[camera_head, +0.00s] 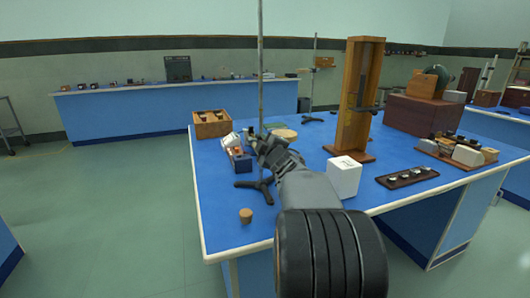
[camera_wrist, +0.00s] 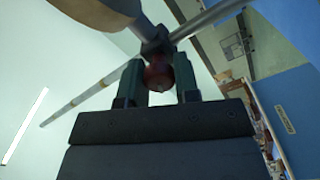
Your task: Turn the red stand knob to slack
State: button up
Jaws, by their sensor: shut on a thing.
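The red stand knob (camera_wrist: 158,76) shows in the wrist view, below a dark clamp block (camera_wrist: 155,44) where metal rods meet. My gripper (camera_wrist: 158,82) has one finger on each side of the knob and is shut on it. In the head view the tall stand rod (camera_head: 261,65) rises from a dark footed base (camera_head: 256,187) near the left end of the blue bench. My gripper (camera_head: 268,147) is at the lower part of the rod there and hides the knob.
On the blue bench top (camera_head: 222,190), a cork (camera_head: 246,215) lies near the front edge. A white cube (camera_head: 344,178) stands right of my arm, before a tall wooden frame (camera_head: 352,100). An open wooden box (camera_head: 212,125) and a blue-and-white object (camera_head: 238,158) are left of the rod.

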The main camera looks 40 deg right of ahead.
jog(key=n+b, duration=0.3)
jog(key=n, duration=0.2)
jog(key=shift+f, duration=0.2)
jog(key=shift+r+n+b, duration=0.1)
jog(key=shift+n+b, duration=1)
jog(key=shift+n, duration=1)
jog(key=o, duration=0.9)
jog(key=p+v, duration=0.2)
jog(key=v, duration=1.1)
jog(key=shift+s+a, duration=0.2)
jog(key=shift+s, duration=0.15)
